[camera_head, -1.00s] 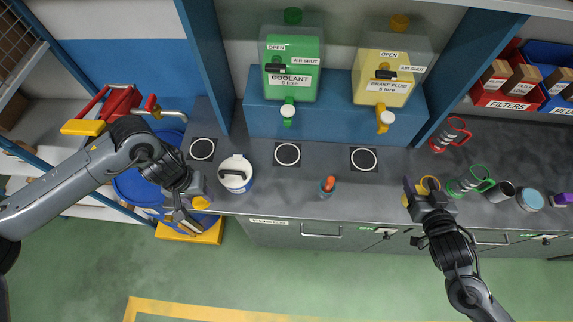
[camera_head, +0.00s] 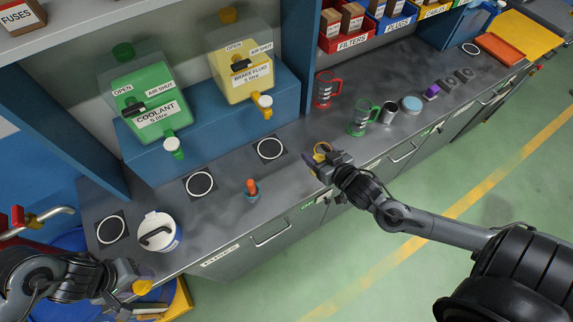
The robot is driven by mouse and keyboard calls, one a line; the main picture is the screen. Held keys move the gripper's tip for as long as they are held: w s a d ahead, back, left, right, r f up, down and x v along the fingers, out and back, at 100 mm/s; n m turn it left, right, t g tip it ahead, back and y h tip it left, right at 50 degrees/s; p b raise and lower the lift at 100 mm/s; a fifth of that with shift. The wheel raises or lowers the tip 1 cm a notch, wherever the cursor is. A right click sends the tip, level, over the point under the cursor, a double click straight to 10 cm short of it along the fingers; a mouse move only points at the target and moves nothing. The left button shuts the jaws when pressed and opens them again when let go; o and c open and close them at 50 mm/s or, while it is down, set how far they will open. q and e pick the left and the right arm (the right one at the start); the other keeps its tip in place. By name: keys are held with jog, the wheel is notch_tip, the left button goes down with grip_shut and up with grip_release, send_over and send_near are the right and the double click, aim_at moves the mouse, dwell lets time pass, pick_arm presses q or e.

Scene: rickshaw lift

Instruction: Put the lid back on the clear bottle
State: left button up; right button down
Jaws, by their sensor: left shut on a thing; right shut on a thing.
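I cannot pick out the clear bottle or its lid with certainty. My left gripper (camera_head: 132,294) is at the lower left, just off the counter's front edge. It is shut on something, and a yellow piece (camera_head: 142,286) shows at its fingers. My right gripper (camera_head: 322,163) is at the counter's front edge, left of the green mug. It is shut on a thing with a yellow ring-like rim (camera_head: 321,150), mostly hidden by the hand.
A white lidded tub (camera_head: 158,232) stands at the left. Green coolant (camera_head: 142,98) and yellow brake fluid (camera_head: 240,70) tanks sit on a blue step behind. A red mug (camera_head: 325,89), green mug (camera_head: 362,118) and cans stand rightward. The ringed pads (camera_head: 199,185) are empty.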

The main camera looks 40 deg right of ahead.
jog(key=w+a+f, duration=0.5)
jog(key=w, duration=0.2)
jog(key=shift+w, duration=0.15)
jog(key=shift+d+f, duration=0.1)
jog(key=shift+f, duration=1.95)
jog(key=shift+f, duration=0.15)
jog(key=shift+c, duration=1.2)
grip_release()
